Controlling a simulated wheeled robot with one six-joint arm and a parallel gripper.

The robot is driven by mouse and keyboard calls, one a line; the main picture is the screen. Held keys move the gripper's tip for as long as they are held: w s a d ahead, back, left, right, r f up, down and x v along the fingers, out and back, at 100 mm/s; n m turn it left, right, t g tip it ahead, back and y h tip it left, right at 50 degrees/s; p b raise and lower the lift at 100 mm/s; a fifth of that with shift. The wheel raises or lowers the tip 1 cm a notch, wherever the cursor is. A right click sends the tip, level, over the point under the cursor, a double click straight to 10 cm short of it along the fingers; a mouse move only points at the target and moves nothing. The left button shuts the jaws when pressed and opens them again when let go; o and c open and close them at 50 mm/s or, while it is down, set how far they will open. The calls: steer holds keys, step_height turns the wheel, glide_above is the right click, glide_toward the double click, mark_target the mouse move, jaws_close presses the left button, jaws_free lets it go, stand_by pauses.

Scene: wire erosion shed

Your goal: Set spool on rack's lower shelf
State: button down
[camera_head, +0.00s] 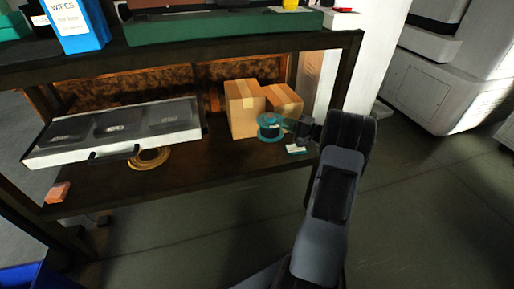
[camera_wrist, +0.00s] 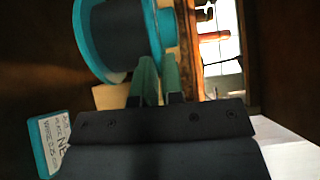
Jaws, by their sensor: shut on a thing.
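A teal spool (camera_head: 269,127) with a dark winding is at the right part of the rack's lower shelf (camera_head: 200,172), in front of the cardboard boxes. In the wrist view the spool (camera_wrist: 118,38) fills the upper left, with its teal rim close to the fingers. My gripper (camera_head: 290,127) reaches in from the right and is shut on the spool's right side. In the wrist view its green fingers (camera_wrist: 157,75) meet the spool's teal edge. I cannot tell whether the spool touches the shelf.
Two cardboard boxes (camera_head: 243,108) stand behind the spool. A small teal box with a white label (camera_head: 296,149) lies just right of it, also in the wrist view (camera_wrist: 50,143). A white case (camera_head: 115,132), a gold ring (camera_head: 149,158) and an orange block (camera_head: 57,192) are further left. The upper shelf (camera_head: 200,46) overhangs.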

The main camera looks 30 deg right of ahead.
mark_target(275, 132)
steer(key=w+a+f, duration=0.1)
steer(key=a, duration=0.1)
steer(key=a+f+b, duration=0.1)
steer(key=w+a+f+b, duration=0.1)
steer(key=a, duration=0.1)
steer(key=shift+w+a, duration=0.35)
steer(key=a+f+b, duration=0.1)
steer(key=f, duration=0.2)
steer(key=w+a+f+b, duration=0.1)
steer(key=a+f+b, duration=0.1)
steer(key=f, duration=0.1)
steer(key=w+a+f+b, duration=0.1)
steer(key=a+f, duration=0.1)
steer(key=f, duration=0.1)
steer(key=shift+w, duration=0.25)
steer(key=c, duration=1.2)
jaws_free()
steer(key=shift+c, duration=0.2)
